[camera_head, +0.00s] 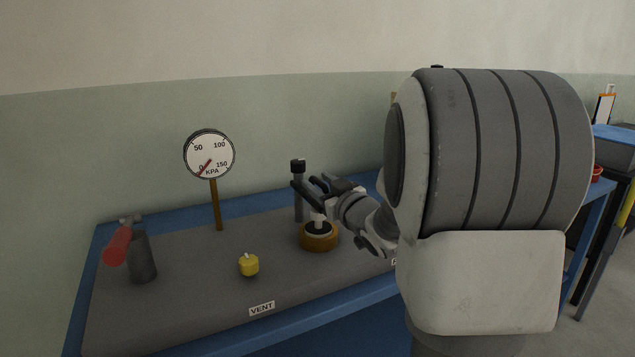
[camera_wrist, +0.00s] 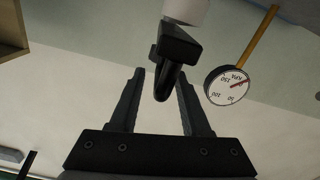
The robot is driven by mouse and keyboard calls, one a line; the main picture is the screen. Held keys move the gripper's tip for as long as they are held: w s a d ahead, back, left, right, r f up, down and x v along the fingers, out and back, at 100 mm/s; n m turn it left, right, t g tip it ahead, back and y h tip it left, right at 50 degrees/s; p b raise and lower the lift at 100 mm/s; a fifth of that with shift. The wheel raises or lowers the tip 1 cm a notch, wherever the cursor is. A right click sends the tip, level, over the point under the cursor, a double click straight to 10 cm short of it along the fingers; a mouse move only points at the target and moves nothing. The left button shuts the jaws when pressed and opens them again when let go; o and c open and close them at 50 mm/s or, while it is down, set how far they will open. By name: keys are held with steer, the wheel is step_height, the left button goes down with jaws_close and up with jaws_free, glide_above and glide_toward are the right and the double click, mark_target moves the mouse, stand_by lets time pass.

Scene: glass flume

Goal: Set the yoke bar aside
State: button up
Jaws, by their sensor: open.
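The yoke bar appears to be a dark bar (camera_head: 304,194) above the brass-coloured round fitting (camera_head: 318,240), beside an upright dark post (camera_head: 298,205). In the wrist view the near end of the dark bar (camera_wrist: 176,48) reaches between the fingers of my gripper (camera_wrist: 160,78), with a pale cylinder (camera_wrist: 187,10) against it. My gripper (camera_head: 316,186) is open around that end, with a visible gap to at least one finger. In the head view the fingers and the bar overlap, so exact contact is hidden.
A pressure gauge (camera_head: 209,155) stands on a thin post behind. A yellow knob (camera_head: 249,265) and a grey cylinder (camera_head: 141,257) with a red handle (camera_head: 117,246) stand to the left. Grey bench top (camera_head: 200,285) is clear between them. My arm hides the right side.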

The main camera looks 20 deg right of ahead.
jaws_close()
stand_by(1.4)
